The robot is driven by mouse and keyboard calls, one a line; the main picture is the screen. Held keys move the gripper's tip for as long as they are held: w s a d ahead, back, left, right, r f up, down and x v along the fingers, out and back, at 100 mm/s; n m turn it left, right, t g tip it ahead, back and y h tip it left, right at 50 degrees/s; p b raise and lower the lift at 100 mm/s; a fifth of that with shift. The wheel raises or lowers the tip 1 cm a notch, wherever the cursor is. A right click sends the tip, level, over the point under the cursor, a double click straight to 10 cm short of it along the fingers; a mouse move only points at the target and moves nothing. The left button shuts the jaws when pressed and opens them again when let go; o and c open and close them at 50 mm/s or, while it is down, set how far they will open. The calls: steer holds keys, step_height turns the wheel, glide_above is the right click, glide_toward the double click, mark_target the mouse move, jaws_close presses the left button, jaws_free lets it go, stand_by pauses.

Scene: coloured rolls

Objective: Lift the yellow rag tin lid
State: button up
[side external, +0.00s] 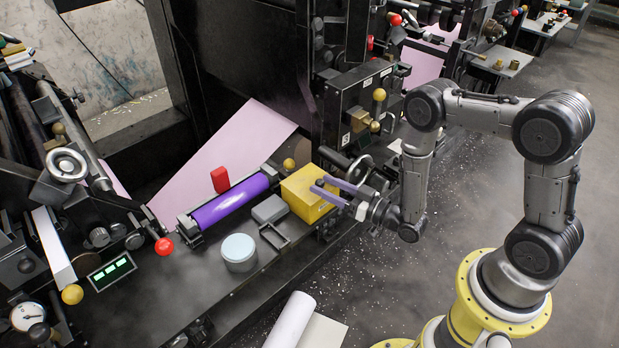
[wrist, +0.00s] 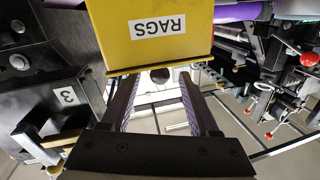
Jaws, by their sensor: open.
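The yellow rag tin (side external: 306,197) is a box at the right end of the dark bench, beside the press. In the wrist view its yellow wall (wrist: 108,38) fills the top, with an upside-down RAGS label. A thin yellow lid edge (wrist: 160,67) runs along the bottom of that wall, apparently still on the tin. My gripper (side external: 318,185) is at the tin's right side, near its top. Its two fingers are apart, with nothing between them; in the wrist view the fingertips (wrist: 157,78) are close to the lid edge. I cannot tell whether they touch it.
Left of the tin are a grey box (side external: 270,208), a black handle (side external: 274,236), a pale blue round container (side external: 239,253) and a purple roll (side external: 230,201). A red object (side external: 220,180) stands behind the roll. Press knobs and levers (side external: 379,95) crowd behind my gripper.

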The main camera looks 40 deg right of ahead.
mark_target(309, 184)
steer(key=shift+w+a, duration=0.25)
steer(key=shift+w, duration=1.1)
steer(key=shift+w+a, duration=0.25)
steer(key=shift+w, duration=1.05)
jaws_close()
